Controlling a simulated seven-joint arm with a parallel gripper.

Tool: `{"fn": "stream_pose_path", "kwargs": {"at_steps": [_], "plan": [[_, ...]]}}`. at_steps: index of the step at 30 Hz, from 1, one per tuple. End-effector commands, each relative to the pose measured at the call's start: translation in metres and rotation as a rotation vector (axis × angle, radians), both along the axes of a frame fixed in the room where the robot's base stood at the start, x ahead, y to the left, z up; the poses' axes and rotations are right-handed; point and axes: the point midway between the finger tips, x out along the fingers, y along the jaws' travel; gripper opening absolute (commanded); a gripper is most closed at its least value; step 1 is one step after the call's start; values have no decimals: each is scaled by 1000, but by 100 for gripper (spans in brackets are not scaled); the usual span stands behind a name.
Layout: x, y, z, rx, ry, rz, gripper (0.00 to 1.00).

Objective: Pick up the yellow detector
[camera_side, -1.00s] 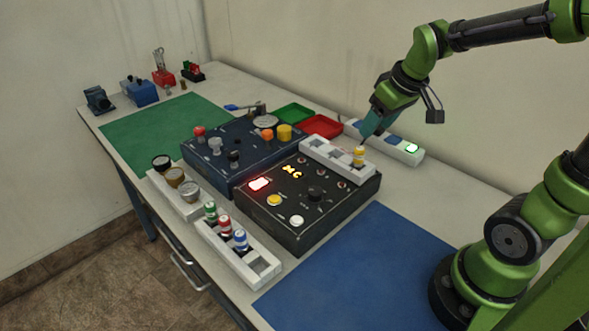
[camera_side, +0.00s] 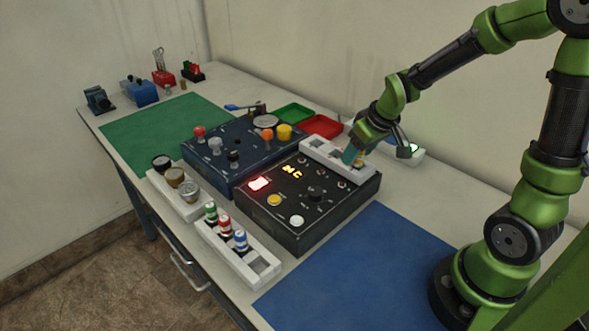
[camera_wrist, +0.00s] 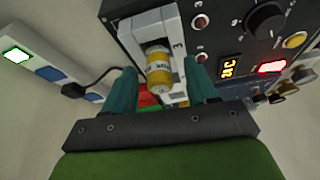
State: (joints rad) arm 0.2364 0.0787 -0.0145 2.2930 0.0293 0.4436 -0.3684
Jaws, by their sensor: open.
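The yellow detector (camera_wrist: 159,70) is a small yellow cylinder with a pale label and a light cap. It stands in an end slot of the white rack (camera_side: 326,154) on the back edge of the black box. My gripper (camera_wrist: 163,80) is open, with its teal fingers on either side of the detector in the wrist view. I cannot tell whether either finger touches it. In the side view my gripper (camera_side: 355,156) is down at the rack's right end and hides most of the detector.
The black box (camera_side: 290,215) has a lit red button and yellow display. A white strip (camera_side: 417,158) with a lit switch lies behind my gripper. A navy box (camera_side: 215,165) with knobs is to the left. A rack (camera_side: 262,270) holds coloured cylinders in front. The blue mat (camera_side: 370,265) is clear.

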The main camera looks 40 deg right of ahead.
Motion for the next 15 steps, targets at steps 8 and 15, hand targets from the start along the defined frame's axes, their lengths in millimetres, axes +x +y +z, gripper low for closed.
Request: {"fn": "stream_pose_path", "kwargs": {"at_steps": [8, 15], "plan": [[0, 0, 0, 0, 0, 0, 25], [0, 0, 1, 0, -1, 0, 0]]}}
